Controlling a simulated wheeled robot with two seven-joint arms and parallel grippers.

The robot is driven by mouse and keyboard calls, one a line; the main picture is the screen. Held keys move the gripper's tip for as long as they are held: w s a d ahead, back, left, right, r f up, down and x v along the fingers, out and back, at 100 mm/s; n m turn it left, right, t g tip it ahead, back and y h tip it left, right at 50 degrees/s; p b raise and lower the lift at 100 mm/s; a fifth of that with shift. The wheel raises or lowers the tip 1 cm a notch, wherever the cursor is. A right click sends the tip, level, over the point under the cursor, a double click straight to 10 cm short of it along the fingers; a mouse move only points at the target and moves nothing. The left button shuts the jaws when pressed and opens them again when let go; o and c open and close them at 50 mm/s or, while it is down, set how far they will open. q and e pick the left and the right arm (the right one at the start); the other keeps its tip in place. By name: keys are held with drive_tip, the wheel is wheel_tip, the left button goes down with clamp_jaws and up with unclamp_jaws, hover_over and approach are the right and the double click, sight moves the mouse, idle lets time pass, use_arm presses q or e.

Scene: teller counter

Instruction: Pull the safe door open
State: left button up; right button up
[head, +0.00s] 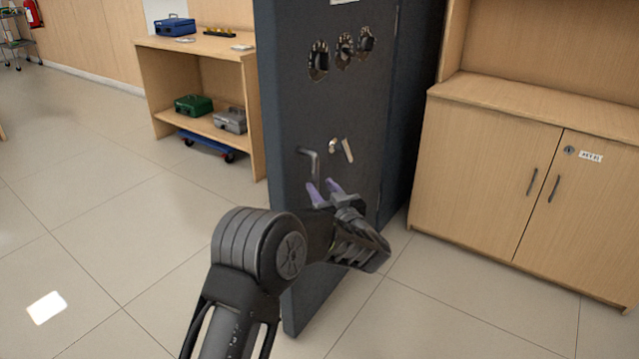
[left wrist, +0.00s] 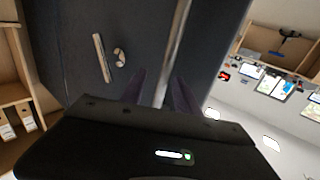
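The dark grey safe door (head: 300,120) stands upright in the middle of the head view, and its face fills much of the left wrist view (left wrist: 80,25). A grey bent handle (head: 313,158) sticks out near its left edge. In the left wrist view a long grey bar, seemingly this handle (left wrist: 178,35), runs down between the fingers. My left gripper (head: 323,190) has purple fingers, apart, at the handle's lower end. The fingers also show in the left wrist view (left wrist: 158,90). I cannot tell whether they touch the bar. My right gripper is not in view.
Several black dials (head: 343,52) and a keyhole with a light lever (head: 347,150) are on the door. A wooden cabinet (head: 485,180) stands close on the right. A wooden shelf (head: 155,85) with cash boxes stands behind left. The tiled floor (head: 100,250) at left is clear.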

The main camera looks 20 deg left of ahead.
use_arm(q)
drive_tip(key=v, duration=0.5)
drive_tip(key=shift+d+p, duration=0.15)
drive_tip(key=shift+p, duration=0.2)
